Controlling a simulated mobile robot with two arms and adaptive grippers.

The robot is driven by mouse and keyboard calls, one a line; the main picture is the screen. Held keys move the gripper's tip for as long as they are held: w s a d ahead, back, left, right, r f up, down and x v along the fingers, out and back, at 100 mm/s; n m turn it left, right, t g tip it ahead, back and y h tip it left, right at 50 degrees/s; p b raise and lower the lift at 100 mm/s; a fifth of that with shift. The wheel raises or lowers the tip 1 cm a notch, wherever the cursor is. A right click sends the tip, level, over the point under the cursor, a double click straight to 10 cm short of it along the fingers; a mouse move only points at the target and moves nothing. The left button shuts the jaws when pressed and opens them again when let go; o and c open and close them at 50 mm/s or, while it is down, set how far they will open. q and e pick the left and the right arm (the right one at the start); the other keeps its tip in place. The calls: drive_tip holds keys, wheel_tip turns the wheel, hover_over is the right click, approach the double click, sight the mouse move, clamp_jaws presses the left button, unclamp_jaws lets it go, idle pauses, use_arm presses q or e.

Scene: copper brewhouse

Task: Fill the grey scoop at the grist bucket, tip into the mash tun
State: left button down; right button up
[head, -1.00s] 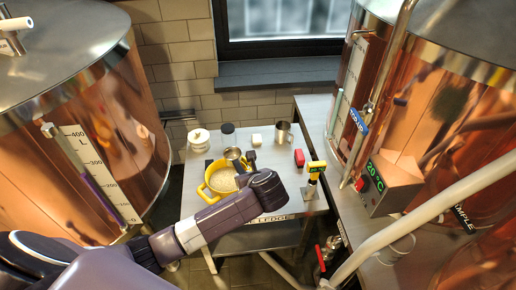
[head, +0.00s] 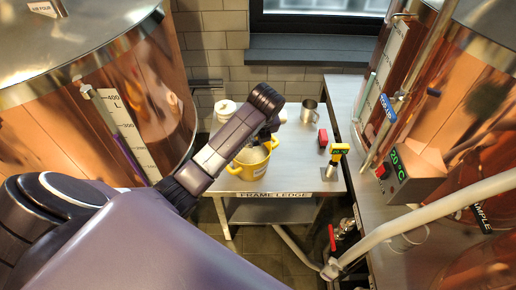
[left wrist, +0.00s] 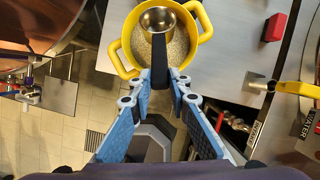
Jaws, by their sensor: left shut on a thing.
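The yellow two-handled grist bucket (head: 251,164) stands on the small metal table, pale grist inside. In the left wrist view the bucket (left wrist: 203,28) is at the top. My left gripper (left wrist: 165,80) is shut on the black handle of the grey scoop (left wrist: 159,19). The scoop's round metal bowl is over the bucket's mouth; I cannot tell its height or whether it holds grist. In the head view my left gripper (head: 264,137) is just above the bucket, and my arm hides most of the scoop. Copper vessels stand left (head: 160,75) and right (head: 455,110); I cannot tell which is the mash tun.
The table, marked FRAME LEDGE (head: 290,194), also bears a white jar (head: 224,110), a metal mug (head: 309,111), a red block (head: 323,138) and a yellow-headed instrument (head: 337,155). A pale pipe (head: 440,205) crosses at the right.

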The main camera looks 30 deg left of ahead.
use_arm(q)
drive_tip(key=shift+w+a+r+h, duration=0.2)
drive_tip(key=shift+w+r+h, duration=0.05)
drive_tip(key=shift+w+h, duration=0.1)
drive_tip(key=shift+s+f+b, duration=0.1)
drive_tip(key=shift+f+b, duration=1.35)
drive_tip(key=shift+f, duration=2.85)
